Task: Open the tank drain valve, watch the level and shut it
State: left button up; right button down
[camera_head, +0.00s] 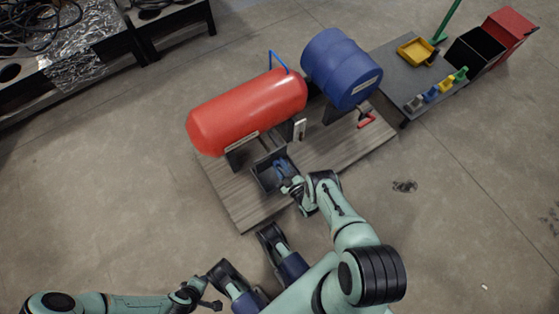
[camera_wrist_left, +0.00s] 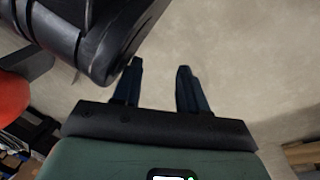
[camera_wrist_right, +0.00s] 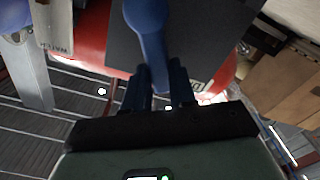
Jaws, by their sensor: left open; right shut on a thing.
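The red tank (camera_head: 248,110) lies on its side on a stand on a wooden platform. My right gripper (camera_head: 287,180) is in front of the tank, over a dark open box. In the right wrist view my right gripper (camera_wrist_right: 160,92) is shut on a blue valve handle (camera_wrist_right: 148,25), whose lower end sits between the fingers. The handle's joint to the tank is hidden. My left gripper (camera_head: 206,296) is low at the left, away from the tank. In the left wrist view my left gripper (camera_wrist_left: 157,88) is open and empty above bare floor.
A blue drum (camera_head: 338,65) with a red handle (camera_head: 366,120) stands right of the tank. A small pale plate (camera_head: 299,129) stands between them. The dark box (camera_head: 263,178) is below the tank. A grey table (camera_head: 385,62) holds a yellow tray and coloured items.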

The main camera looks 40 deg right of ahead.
pick_arm(q)
jog(key=shift+s+d+f+g+b, duration=0.2)
jog(key=shift+s+f, duration=0.1)
jog(key=shift+s, duration=0.1)
jog(key=shift+s+d+f+g+b, duration=0.1)
jog(key=shift+s+f+b, duration=0.05)
jog(key=shift+s+f, duration=0.15)
pick_arm(e)
jog(key=shift+s+d+r+m, duration=0.15)
jog(key=shift+d+m, duration=0.4)
jog(key=shift+m, duration=0.5)
jog(key=shift+s+d+r+m, duration=0.1)
jog(key=shift+d+m, duration=0.4)
jog(key=shift+m, duration=0.6)
jog(key=shift+s+d+r+m, duration=0.15)
jog(key=shift+d+m, duration=0.4)
jog(key=shift+m, duration=0.5)
jog(key=shift+w, duration=0.1)
jog(key=c, duration=0.9)
grip_release()
